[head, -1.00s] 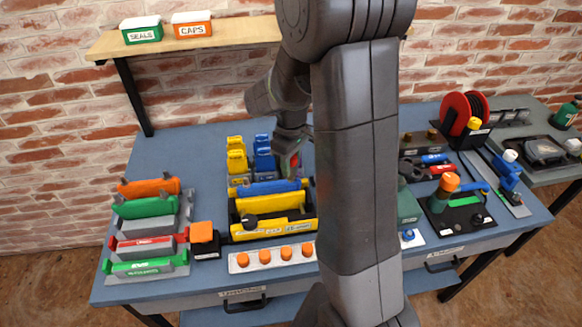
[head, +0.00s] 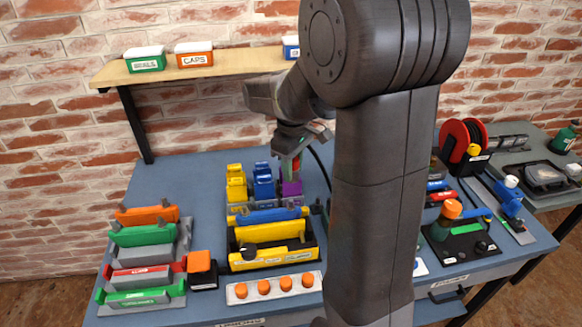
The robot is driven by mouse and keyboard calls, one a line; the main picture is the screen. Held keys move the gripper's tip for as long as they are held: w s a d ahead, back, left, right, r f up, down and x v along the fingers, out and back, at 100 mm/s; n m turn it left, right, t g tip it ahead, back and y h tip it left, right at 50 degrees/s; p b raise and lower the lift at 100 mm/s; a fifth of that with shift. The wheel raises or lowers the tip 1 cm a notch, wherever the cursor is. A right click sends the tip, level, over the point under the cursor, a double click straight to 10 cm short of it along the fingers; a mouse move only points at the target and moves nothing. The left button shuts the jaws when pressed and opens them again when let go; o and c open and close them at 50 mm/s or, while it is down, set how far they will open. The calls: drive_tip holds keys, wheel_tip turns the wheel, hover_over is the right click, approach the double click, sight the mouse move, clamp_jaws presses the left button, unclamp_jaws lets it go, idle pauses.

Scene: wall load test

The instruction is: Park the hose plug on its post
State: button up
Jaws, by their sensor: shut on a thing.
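My gripper (head: 293,152) is over the back of the blue bench, beyond my arm, pointing down. It is shut on a small plug (head: 296,164), of which only a little red and green shows between the fingers. A thin black hose (head: 321,166) curves down to the right from beside the gripper. A purple block (head: 291,187) stands just below the plug; I cannot tell whether they touch. I cannot make out the post for certain; my arm hides part of the bench to the right.
Yellow blocks (head: 236,184) and blue blocks (head: 263,182) stand left of the gripper. A shelf (head: 225,70) with small boxes is behind. A red reel (head: 457,137) stands right of my arm.

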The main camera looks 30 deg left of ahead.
drive_tip(key=b, duration=0.4)
approach(318, 199)
wheel_tip(318, 199, down, 4)
drive_tip(key=shift+r+b, duration=0.1)
drive_tip(key=shift+b, duration=1.1)
drive_tip(key=shift+w+f, duration=0.1)
drive_tip(key=shift+f, duration=0.55)
drive_tip(key=shift+f+b, duration=0.25)
drive_tip(key=shift+b, duration=0.15)
drive_tip(key=shift+f+b, duration=0.65)
drive_tip(key=shift+f, duration=0.4)
drive_tip(key=o, duration=1.5)
